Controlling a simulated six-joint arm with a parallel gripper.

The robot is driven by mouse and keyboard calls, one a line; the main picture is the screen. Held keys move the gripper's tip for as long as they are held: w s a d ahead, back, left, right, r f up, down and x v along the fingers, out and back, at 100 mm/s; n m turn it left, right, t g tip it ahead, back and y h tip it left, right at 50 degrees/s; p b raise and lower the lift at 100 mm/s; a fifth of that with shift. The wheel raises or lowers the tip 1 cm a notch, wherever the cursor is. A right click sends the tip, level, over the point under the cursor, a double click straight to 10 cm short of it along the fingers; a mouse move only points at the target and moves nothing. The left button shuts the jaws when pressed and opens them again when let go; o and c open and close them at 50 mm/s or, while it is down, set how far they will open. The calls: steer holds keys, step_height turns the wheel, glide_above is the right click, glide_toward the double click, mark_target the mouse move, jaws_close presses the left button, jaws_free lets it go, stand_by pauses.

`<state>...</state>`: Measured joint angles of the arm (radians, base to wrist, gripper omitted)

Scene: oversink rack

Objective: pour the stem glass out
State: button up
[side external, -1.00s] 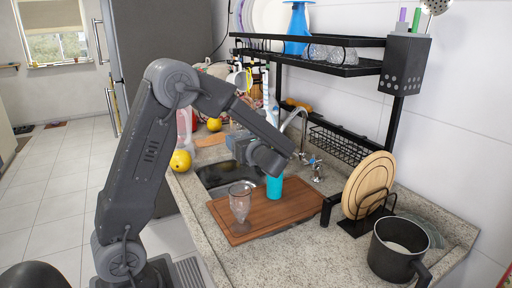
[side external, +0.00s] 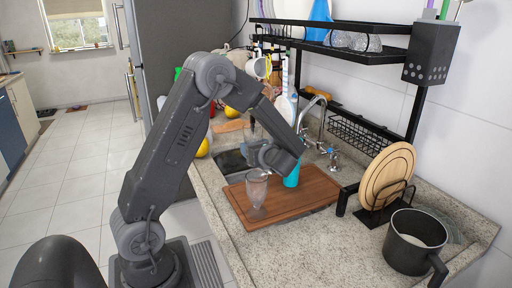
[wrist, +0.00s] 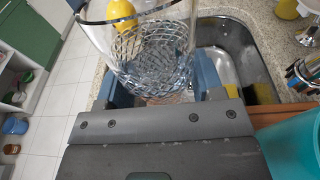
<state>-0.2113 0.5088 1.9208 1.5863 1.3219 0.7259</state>
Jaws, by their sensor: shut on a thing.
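The stem glass (side external: 257,188) is clear with a cross-hatched bowl. It looks upright over the left part of the wooden cutting board (side external: 310,200); I cannot tell whether its foot touches the board. My gripper (side external: 256,160) is at the glass, shut on it. In the wrist view the glass (wrist: 150,50) sits between the two blue-grey fingers of my gripper (wrist: 155,85), its wide mouth toward the top of the picture. Its lower part is hidden there. Any contents cannot be made out.
A turquoise cup (side external: 292,174) stands on the board right beside my gripper. The sink (side external: 232,162) with its faucet (side external: 318,105) lies behind. The black rack (side external: 345,45) overhangs the counter. A dark pot (side external: 415,240) and round wooden boards (side external: 387,175) stand right. The front counter is clear.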

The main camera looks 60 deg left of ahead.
steer(key=shift+a+f+h, duration=0.25)
steer(key=shift+a+h, duration=0.5)
steer(key=shift+h, duration=0.25)
steer(key=shift+d+r+h, duration=0.1)
steer(key=shift+d+h, duration=0.3)
steer(key=shift+h, duration=0.7)
steer(key=h, duration=0.2)
steer(key=d+h, duration=0.1)
steer(key=shift+f+h, duration=0.25)
steer(key=shift+h, duration=0.15)
steer(key=h, duration=0.2)
steer(key=shift+f+h, duration=0.3)
steer(key=shift+f, duration=0.1)
steer(key=h, duration=0.1)
steer(key=f+h, duration=0.1)
steer(key=h, duration=0.1)
steer(key=f+h, duration=0.1)
steer(key=shift+a+t+h, duration=0.3)
steer(key=shift+a+r+h, duration=0.15)
steer(key=shift+r+h, duration=0.15)
steer(key=shift+h, duration=0.3)
steer(key=shift+r+y, duration=0.25)
steer(key=shift+y, duration=0.85)
steer(key=y, duration=0.5)
steer(key=shift+r, duration=0.35)
